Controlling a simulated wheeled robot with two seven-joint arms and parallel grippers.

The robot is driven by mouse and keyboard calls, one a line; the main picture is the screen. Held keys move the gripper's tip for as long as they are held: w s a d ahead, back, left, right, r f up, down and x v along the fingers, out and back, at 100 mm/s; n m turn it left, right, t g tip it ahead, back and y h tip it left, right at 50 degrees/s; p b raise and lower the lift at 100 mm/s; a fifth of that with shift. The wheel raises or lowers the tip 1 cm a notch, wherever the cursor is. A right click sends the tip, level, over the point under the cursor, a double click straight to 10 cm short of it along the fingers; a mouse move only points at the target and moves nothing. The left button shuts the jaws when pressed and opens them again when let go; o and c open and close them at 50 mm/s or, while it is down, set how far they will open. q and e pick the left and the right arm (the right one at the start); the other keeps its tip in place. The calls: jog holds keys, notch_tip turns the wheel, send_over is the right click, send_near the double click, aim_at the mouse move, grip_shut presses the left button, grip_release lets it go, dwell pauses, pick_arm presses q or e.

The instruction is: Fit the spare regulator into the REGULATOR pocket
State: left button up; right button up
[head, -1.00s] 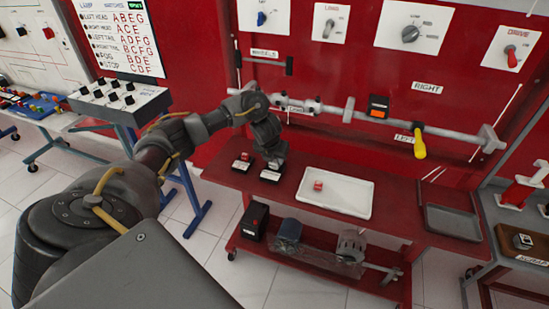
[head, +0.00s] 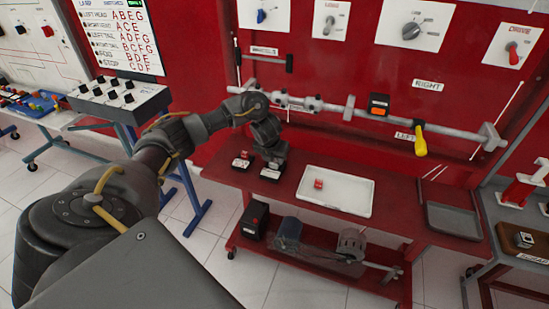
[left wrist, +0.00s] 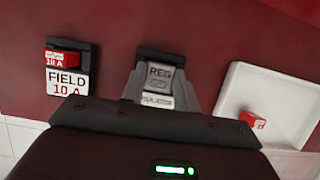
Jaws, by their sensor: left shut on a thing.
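My left gripper (head: 274,161) is over the right-hand black pocket on the red bench. In the left wrist view its two fingers (left wrist: 159,86) are shut on a grey block marked REG, the spare regulator (left wrist: 160,76). The dark REGULATOR pocket (left wrist: 161,51) shows its far edge behind the block, and its white label (left wrist: 157,101) is partly covered by my gripper. The block lines up with the pocket, but I cannot tell how deep it sits. My right gripper is not in view.
Left of it, a red 10 A piece (left wrist: 62,58) sits in the FIELD pocket (left wrist: 84,56). A white tray (head: 355,206) with a small red part (head: 319,184) lies to the right. A red back panel with a grey rod (head: 330,108) stands behind the bench.

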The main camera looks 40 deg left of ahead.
pick_arm(q)
jog(key=o, duration=1.5)
jog(key=shift+o, duration=0.2)
